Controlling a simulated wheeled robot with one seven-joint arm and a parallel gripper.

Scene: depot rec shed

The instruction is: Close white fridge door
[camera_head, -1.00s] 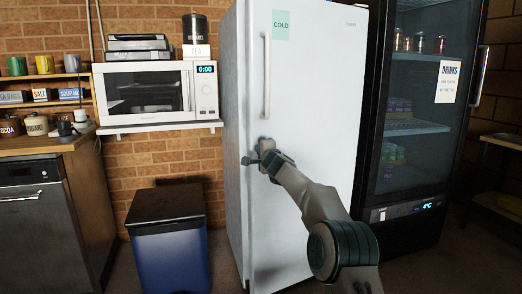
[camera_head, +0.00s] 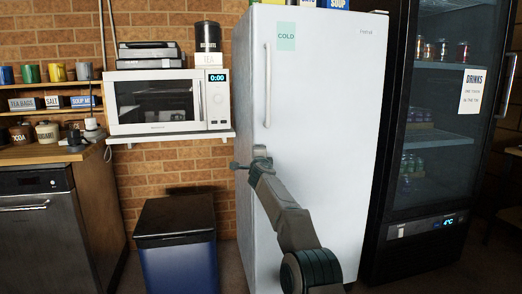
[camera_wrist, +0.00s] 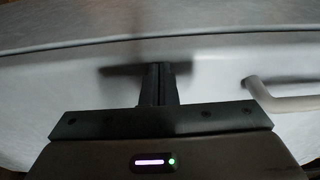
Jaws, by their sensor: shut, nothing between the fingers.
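The white fridge (camera_head: 335,115) stands upright in the middle of the head view, with a green COLD label and a long vertical handle (camera_head: 268,85) on the left of its door. The door looks flush or nearly flush with the body; I cannot tell whether a thin gap remains. My gripper (camera_head: 238,166) is at the fridge's left front edge, below the handle. In the wrist view my gripper (camera_wrist: 158,82) is shut and empty, its fingers against or just short of the white surface. The handle (camera_wrist: 280,98) shows to their right.
A dark glass drinks cooler (camera_head: 435,130) stands close on the fridge's right. On the left are a microwave (camera_head: 155,102) on a wall shelf, a blue bin (camera_head: 178,245) below it and a counter (camera_head: 50,150). Some floor shows between bin and fridge.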

